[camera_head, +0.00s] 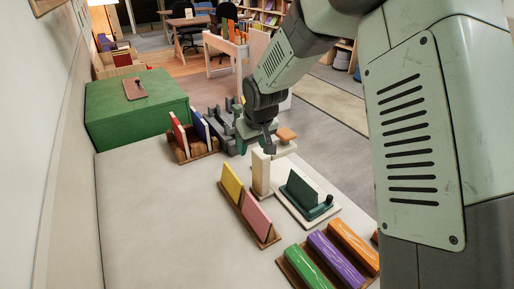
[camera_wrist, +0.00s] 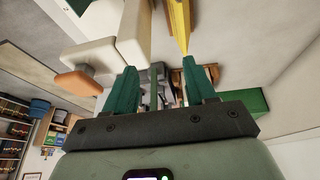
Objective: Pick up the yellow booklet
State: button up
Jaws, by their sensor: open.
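The yellow booklet (camera_head: 232,182) stands upright, leaning slightly, in a wooden rack (camera_head: 262,243) on the pale table, with a pink booklet (camera_head: 257,219) in the same rack. In the wrist view the yellow booklet (camera_wrist: 180,22) shows edge-on at the top, its lower end near the tip of the right finger. My gripper (camera_wrist: 160,64) has two green fingers spread apart with nothing held between them. I cannot tell whether the right finger touches the booklet. In the head view the fingers are hard to make out beyond the rack.
A cream block (camera_head: 261,174) stands close to the yellow booklet's right. A dark green holder (camera_head: 306,195) lies further right. A rack with red and blue booklets (camera_head: 184,139) and a green box (camera_head: 138,115) are behind. Colored bars (camera_head: 337,256) are in front right. The left tabletop is clear.

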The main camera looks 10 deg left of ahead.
send_near(233, 173)
jog(key=shift+n+y, duration=0.3)
jog(key=shift+y, duration=0.1)
jog(key=f, duration=0.1)
jog(key=w+f, duration=0.1)
jog(key=f, duration=0.2)
jog(key=shift+w, duration=0.3)
jog(key=shift+a+x, duration=0.1)
jog(key=shift+x, duration=1.4)
jog(key=shift+a+x, duration=0.15)
jog(key=shift+x, duration=1.4)
jog(key=shift+s+f, duration=0.15)
jog(key=shift+f, duration=0.05)
grip_shut()
